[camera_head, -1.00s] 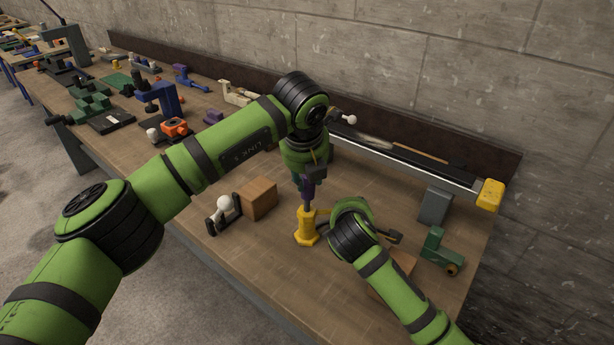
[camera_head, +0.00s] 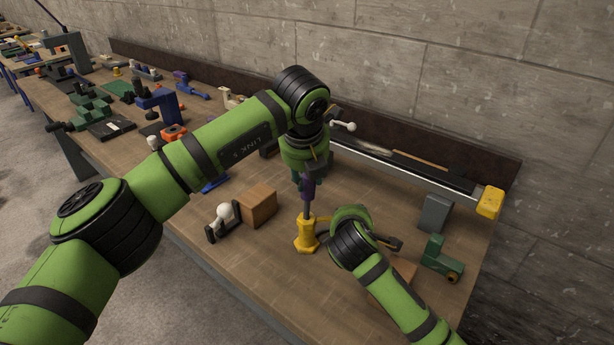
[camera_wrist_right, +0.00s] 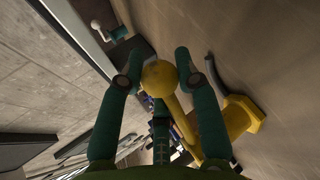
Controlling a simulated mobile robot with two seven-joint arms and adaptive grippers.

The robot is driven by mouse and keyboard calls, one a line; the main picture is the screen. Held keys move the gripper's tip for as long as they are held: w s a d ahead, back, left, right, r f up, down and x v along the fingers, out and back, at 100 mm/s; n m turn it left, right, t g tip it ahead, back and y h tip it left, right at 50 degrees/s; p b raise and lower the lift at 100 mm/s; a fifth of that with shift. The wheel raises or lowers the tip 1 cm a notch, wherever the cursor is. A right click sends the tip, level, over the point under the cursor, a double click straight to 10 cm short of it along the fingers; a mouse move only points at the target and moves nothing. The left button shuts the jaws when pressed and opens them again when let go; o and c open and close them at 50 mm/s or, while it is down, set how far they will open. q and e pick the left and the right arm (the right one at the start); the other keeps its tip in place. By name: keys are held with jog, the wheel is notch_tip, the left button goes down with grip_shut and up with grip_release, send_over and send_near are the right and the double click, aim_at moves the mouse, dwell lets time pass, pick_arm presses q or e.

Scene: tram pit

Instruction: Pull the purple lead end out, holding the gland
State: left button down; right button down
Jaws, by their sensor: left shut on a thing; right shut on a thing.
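The purple lead end (camera_head: 308,188) is upright, with a dark stem (camera_head: 307,208) below it reaching down to the top of the yellow gland (camera_head: 306,236). Whether the stem's tip is still inside the gland cannot be seen. My left gripper (camera_head: 309,176) is above the gland, shut on the purple lead end. The gland stands upright on the bench. In the right wrist view, my right gripper (camera_wrist_right: 158,76) has its green fingers on both sides of the gland's round yellow knob (camera_wrist_right: 159,77). In the head view its fingers are hidden behind my right arm.
A brown block (camera_head: 258,205) and a black holder with a white ball (camera_head: 224,219) stand left of the gland. A green bracket (camera_head: 440,258) and a grey block (camera_head: 434,213) are to the right. A long rail with a yellow end (camera_head: 490,203) runs behind.

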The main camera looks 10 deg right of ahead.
pick_arm(q)
jog(key=shift+r, duration=0.35)
pick_arm(e)
jog(key=shift+f, duration=0.1)
pick_arm(q)
jog(key=shift+r, duration=0.8)
dwell(0.8)
pick_arm(e)
jog(key=c, duration=0.8)
grip_release()
pick_arm(q)
notch_tip(320, 180, up, 16)
jog(key=p, duration=1.6)
jog(key=shift+r, duration=0.15)
pick_arm(e)
notch_tip(320, 180, up, 14)
jog(key=shift+r, duration=0.1)
